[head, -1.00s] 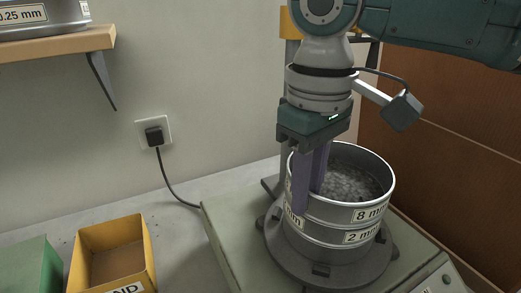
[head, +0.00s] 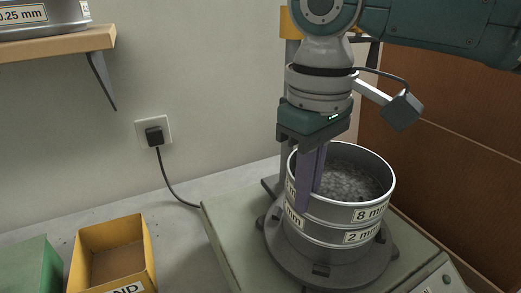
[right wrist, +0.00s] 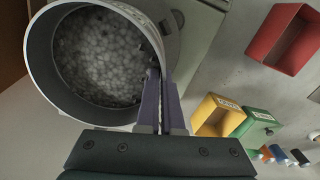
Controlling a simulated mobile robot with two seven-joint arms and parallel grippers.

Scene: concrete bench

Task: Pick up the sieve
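The sieve (head: 345,212) is a round metal ring labelled 8 mm, holding grey gravel. It sits on a second ring labelled 2 mm (head: 335,235), on the round base of a shaker. My right gripper (head: 309,195) points down at the sieve's left wall, one purple finger inside and one outside. The fingers are close together and look shut on the wall. In the right wrist view, the sieve's rim (right wrist: 40,58) runs between the fingertips (right wrist: 160,85). The sieve still rests on the stack. My left gripper is not in view.
A yellow bin (head: 112,252) and a green bin (head: 32,265) stand on the bench at left. A red bin (right wrist: 285,40) shows in the right wrist view. A shelf (head: 60,45) with another sieve is at upper left. A post (head: 290,60) rises behind the stack.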

